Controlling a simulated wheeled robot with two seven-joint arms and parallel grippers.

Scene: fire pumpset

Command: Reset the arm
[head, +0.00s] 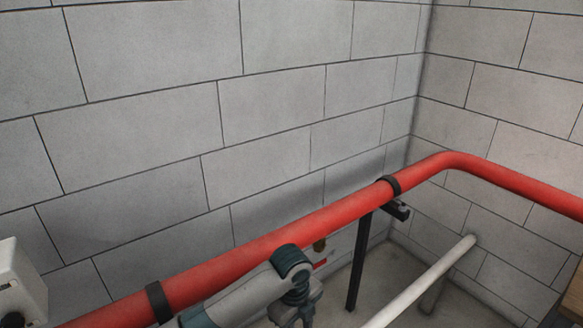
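One of my arms shows at the bottom centre of the head view, a grey link with dark teal joints. It comes in from the lower left, bends at the joint and runs down out of the picture. No fingertips show, so neither gripper is in view. I cannot tell whether that arm holds anything. My other arm does not show.
A red pipe (330,214) with black clamps crosses close behind my arm and bends right along the wall. A dark post (358,262) stands under it. A pale pipe (425,280) slopes at lower right. A white box (22,278) sits at left. Grey block walls (150,110) close the corner.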

